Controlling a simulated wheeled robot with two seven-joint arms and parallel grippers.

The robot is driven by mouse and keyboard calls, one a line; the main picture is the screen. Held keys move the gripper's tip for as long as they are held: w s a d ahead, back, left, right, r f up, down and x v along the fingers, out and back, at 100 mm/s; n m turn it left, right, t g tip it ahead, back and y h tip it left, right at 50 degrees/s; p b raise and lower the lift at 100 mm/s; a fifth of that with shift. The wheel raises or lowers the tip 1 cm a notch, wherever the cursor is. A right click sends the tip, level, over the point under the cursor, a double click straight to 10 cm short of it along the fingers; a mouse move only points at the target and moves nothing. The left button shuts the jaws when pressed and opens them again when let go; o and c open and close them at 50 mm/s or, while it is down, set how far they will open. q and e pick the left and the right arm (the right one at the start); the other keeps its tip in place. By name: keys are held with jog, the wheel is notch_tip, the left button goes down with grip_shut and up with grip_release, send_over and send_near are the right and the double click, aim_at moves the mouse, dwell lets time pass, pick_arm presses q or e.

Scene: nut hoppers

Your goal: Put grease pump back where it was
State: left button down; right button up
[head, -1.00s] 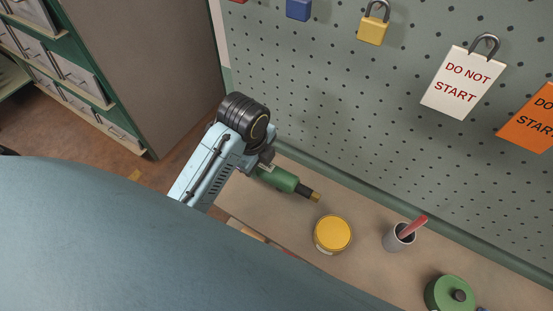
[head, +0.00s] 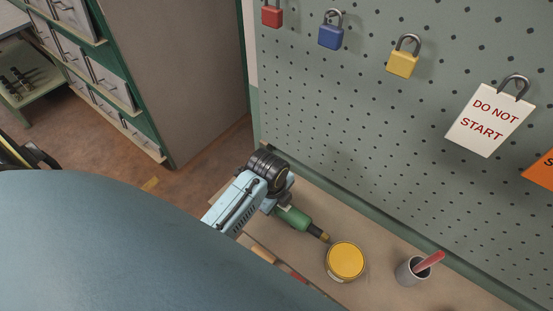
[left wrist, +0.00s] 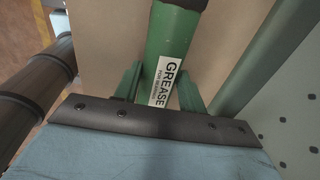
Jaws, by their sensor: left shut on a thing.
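The grease pump (head: 293,217) is a green cylinder with a dark, brass-tipped end, lying on its side in the head view over the left part of the bench shelf. In the left wrist view the pump (left wrist: 172,38) shows a white label reading GREASE. My left gripper (head: 276,203) is shut on the pump near its rear end. In the left wrist view its two green fingers (left wrist: 160,88) stand on either side of the labelled body. I cannot tell whether the pump touches the shelf. My right gripper is not in view.
A yellow-lidded tin (head: 345,261) stands just beyond the pump's tip. A grey cup (head: 410,272) with a red-handled thing is farther right. The pegboard (head: 370,130) rises behind, with padlocks (head: 331,31) and a white tag (head: 490,118). A drawer cabinet (head: 190,80) stands left.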

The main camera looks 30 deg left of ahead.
pick_arm(q)
jog(key=c, duration=0.9)
grip_release()
jog(key=shift+o, duration=0.4)
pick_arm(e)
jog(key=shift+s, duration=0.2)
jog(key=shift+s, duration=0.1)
pick_arm(q)
notch_tip(320, 180, up, 12)
jog(key=s, duration=0.2)
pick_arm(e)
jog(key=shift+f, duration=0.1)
pick_arm(q)
jog(key=shift+f, duration=0.1)
